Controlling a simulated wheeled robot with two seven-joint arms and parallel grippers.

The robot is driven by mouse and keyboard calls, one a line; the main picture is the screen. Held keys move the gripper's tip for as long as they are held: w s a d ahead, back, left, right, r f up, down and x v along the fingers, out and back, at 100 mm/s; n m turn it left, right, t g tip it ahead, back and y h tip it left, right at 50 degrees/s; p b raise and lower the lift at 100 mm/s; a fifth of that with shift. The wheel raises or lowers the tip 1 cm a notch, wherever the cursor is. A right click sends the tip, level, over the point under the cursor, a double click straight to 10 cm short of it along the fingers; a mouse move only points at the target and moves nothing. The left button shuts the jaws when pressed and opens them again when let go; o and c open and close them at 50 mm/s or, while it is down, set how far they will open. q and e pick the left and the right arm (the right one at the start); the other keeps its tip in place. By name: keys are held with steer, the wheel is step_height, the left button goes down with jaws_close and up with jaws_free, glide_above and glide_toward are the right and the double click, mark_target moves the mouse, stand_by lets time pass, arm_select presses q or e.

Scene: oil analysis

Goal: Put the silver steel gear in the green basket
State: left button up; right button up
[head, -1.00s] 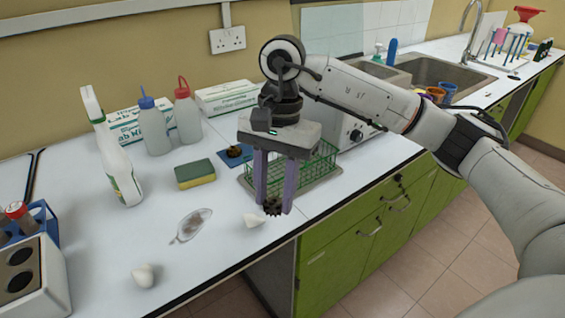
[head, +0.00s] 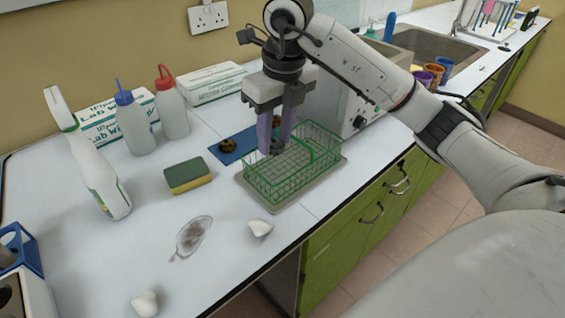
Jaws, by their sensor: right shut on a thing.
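The green wire basket (head: 320,172) stands on a grey tray near the counter's front edge. My right gripper (head: 275,149) points down over the left back part of the basket. Its two purple fingers are shut on a small dark gear (head: 278,147), which shows only partly between the tips. Whether the gear is above the rim or just inside the basket I cannot tell. Its silver colour does not show here. A brownish round part (head: 228,145) lies on a blue mat (head: 243,142) behind the basket's left side. My left gripper is not in view.
A grey machine (head: 350,95) stands behind the basket.

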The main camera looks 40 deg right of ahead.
mark_target(278, 144)
step_height(278, 144, down, 8)
steer(key=shift+f, duration=0.1)
stand_by(0.4)
steer(key=shift+f, duration=0.1)
steer(key=o, duration=0.9)
steer(key=shift+c, duration=0.2)
steer(key=r, duration=0.3)
steer(key=s+r, duration=0.1)
steer(key=r, duration=0.3)
steer(key=r+p, duration=0.1)
steer(key=r, duration=0.3)
steer(key=shift+s+r, duration=0.25)
steer(key=shift+s, duration=0.05)
steer(key=shift+s+r, duration=0.15)
steer(key=shift+r, duration=0.2)
